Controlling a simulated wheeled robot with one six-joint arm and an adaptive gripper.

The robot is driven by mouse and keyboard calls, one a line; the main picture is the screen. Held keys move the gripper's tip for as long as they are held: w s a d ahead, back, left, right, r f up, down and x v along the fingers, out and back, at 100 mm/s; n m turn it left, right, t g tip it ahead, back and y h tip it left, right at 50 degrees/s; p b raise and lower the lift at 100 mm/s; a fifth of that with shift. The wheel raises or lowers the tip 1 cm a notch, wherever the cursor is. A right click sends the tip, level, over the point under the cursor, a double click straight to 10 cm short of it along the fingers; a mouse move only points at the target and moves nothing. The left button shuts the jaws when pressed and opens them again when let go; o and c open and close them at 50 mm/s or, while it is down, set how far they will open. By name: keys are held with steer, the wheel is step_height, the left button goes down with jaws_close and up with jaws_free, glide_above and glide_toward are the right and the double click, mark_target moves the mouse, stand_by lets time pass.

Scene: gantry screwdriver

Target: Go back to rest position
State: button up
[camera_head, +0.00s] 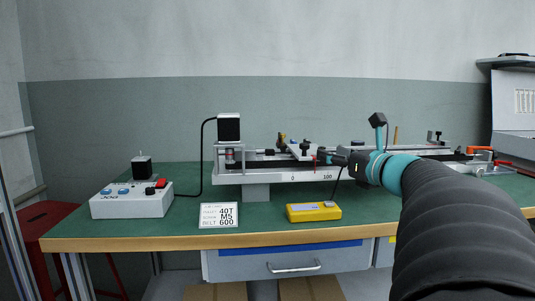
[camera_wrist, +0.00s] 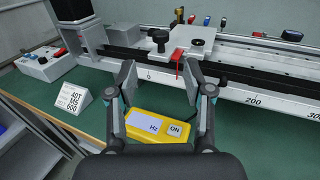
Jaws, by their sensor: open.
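My gripper (camera_wrist: 162,92) is open and empty in the wrist view, its two fingers spread in front of the gantry rail. In the head view my gripper (camera_head: 335,159) reaches in from the right, in front of the rail near the 100 mark. The gantry (camera_head: 265,179) is a long white rail with a printed scale. Its carriage (camera_wrist: 180,40) carries black knobs and a red pointer, just beyond the fingers.
A white control box (camera_head: 131,200) with a red switch stands at the left of the green table (camera_head: 190,233). A label card (camera_head: 218,216) reads 40T, M5, 600. A black motor (camera_head: 229,128) stands at the rail's left end.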

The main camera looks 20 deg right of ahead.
steer(key=s+a+f+n+g+y+p, duration=0.1)
steer(key=s+a+f+n+g, duration=0.2)
steer(key=a+n, duration=0.4)
steer(key=s+a+f+n+g+y+p, duration=0.1)
steer(key=a+f+n+g, duration=0.1)
steer(key=a+f+n, duration=0.45)
steer(key=s+a+f+n+g+y+p, duration=0.1)
steer(key=s+a+f+n+g, duration=0.15)
steer(key=a, duration=0.65)
steer(key=s+a+f+n+g+h+p, duration=0.1)
steer(key=s+f+n+g+h, duration=0.1)
steer(key=s+f+n, duration=0.3)
steer(key=s+a+f+n+g+h+p, duration=0.1)
steer(key=s+f+n+g+h, duration=0.1)
steer(key=s+f+n, duration=0.4)
steer(key=s+n+g, duration=0.1)
steer(key=s+n, duration=0.2)
steer(key=n, duration=0.4)
steer(key=shift+s+a+f+n+h, duration=0.25)
steer(key=shift+s+a+n+h, duration=0.1)
steer(key=shift+s+n+h, duration=0.05)
